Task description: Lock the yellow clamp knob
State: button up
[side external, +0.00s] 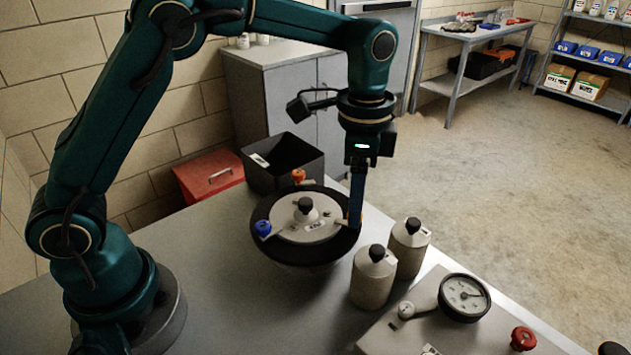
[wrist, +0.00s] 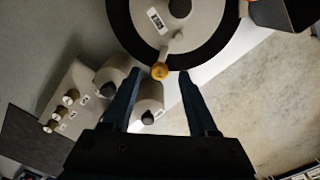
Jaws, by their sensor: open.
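The yellow clamp knob (wrist: 160,71) shows in the wrist view at the end of a clamp arm, at the edge of the round pale lid (side external: 287,232) with its wide black rim (side external: 265,247). My gripper (side external: 355,225) points down at the right side of this rim. In the wrist view my gripper (wrist: 160,77) is open, with one finger on each side of the yellow knob and visible gaps. In the side view the finger hides the yellow knob. A blue knob (side external: 263,228) and an orange knob (side external: 299,175) sit elsewhere around the lid.
Two grey bottles with black caps (side external: 373,280) (side external: 409,250) stand close to the right of the rim. A gauge (side external: 464,296) and a red button (side external: 523,338) are at front right. A black bin (side external: 283,160) and a red box (side external: 208,175) stand behind.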

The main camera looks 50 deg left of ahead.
jog(key=shift+r, duration=2.05)
jog(key=shift+a+r, duration=0.1)
jog(key=shift+r, duration=0.05)
notch_tip(320, 180, up, 5)
jog(key=t, duration=0.2)
send_over(337, 222)
jog(key=s+a+r+n+t, duration=0.2)
jog(key=s+a+r+n, duration=0.15)
jog(key=s, duration=0.35)
jog(key=s+a+f+n+t, duration=0.1)
jog(key=s+f+n, duration=0.5)
jog(key=s+f, duration=0.1)
jog(key=shift+s+a+t, duration=0.3)
jog(key=shift+s, duration=0.2)
